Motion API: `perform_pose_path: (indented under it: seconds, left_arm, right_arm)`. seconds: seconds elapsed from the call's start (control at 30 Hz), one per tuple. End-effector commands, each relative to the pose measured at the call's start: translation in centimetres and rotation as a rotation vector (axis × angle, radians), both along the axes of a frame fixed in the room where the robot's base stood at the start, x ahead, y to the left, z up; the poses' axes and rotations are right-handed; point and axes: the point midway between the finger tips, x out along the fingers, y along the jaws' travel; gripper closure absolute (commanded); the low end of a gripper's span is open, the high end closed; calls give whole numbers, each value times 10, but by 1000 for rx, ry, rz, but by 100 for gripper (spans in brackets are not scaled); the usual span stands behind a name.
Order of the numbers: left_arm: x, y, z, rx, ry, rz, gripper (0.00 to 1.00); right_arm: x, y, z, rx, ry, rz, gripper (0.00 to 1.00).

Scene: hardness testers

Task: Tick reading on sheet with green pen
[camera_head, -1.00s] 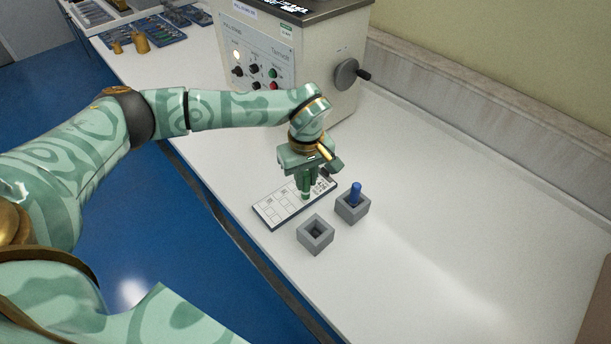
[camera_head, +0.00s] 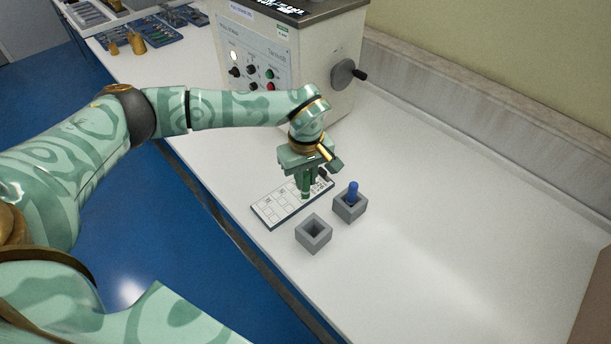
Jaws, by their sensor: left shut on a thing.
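The sheet (camera_head: 268,212) lies on the white bench, a white card with printed boxes and a dark edge. My left gripper (camera_head: 304,178) is over the right part of the sheet, pointing down. It is shut on the green pen (camera_head: 305,190), which stands upright with its lower end at the sheet's surface; I cannot tell whether it touches. The gripper and pen hide some of the boxes. My right gripper is not in view.
An empty grey square holder (camera_head: 314,236) stands in front of the sheet. A second grey holder (camera_head: 350,207) to its right has a blue pen (camera_head: 353,190) in it. The hardness tester (camera_head: 290,60) stands behind. The bench (camera_head: 450,230) is clear at right.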

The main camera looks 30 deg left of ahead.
Motion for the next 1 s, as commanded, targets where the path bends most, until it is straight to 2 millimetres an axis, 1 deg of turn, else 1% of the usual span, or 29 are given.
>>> perform_pose_path:
  seconds: [0.8, 1.0]
  left_arm:
    - [0, 0, 59, 0, -3, 0, 100]
    - [0, 0, 60, 0, -1, 0, 100]
  right_arm:
    - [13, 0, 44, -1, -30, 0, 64]
    - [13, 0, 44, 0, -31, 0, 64]
